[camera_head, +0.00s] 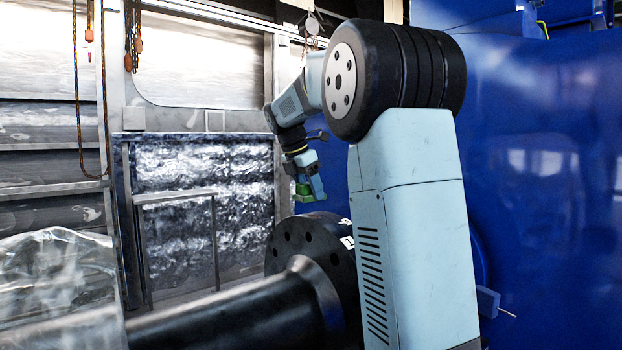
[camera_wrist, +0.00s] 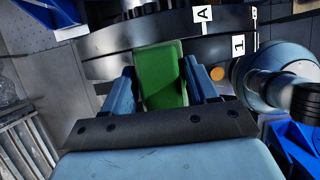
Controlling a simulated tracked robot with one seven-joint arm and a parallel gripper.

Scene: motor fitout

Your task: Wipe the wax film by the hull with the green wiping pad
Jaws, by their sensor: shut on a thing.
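My gripper (camera_head: 309,184) hangs above the dark flanged shaft in the head view. It is shut on the green wiping pad (camera_head: 303,190). In the wrist view the pad (camera_wrist: 160,76) sits between the two blue fingers of my gripper (camera_wrist: 159,68), its far end over the dark flange. A small round amber spot (camera_wrist: 217,73) lies on the flange just right of the fingers. I cannot tell whether it is the wax film. Whether the pad touches the flange is not clear.
The black flange (camera_head: 287,238) and its shaft (camera_head: 235,315) fill the lower middle. White labels A (camera_wrist: 203,15) and 1 (camera_wrist: 238,45) mark the rim. A large blue hull (camera_head: 545,150) stands at right. Clear plastic sheeting (camera_head: 55,270) covers something at lower left.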

